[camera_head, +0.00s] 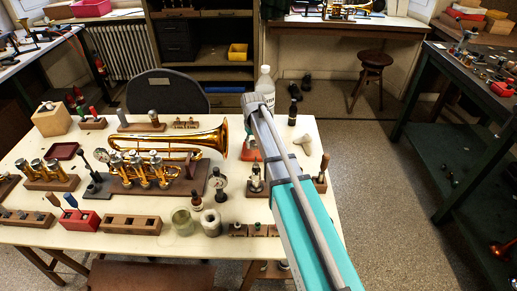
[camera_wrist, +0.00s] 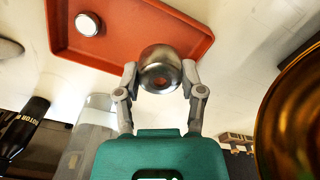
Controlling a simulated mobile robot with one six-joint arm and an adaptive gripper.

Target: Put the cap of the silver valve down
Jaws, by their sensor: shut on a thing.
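A small round silver piece (camera_wrist: 88,24) lies in the tray. In the head view my arm hides the gripper and the cap, and only a bit of the orange tray (camera_head: 249,154) shows beside the arm. I cannot make out which piece is the silver valve.
The brass horn (camera_head: 205,139) lies left of my arm; its bell (camera_wrist: 298,110) is close at right in the wrist view. A clear bottle (camera_head: 265,82) and a dark bottle (camera_head: 293,112) stand behind. Another silver disc (camera_wrist: 10,48) lies outside the tray. Several blocks and jars crowd the table.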

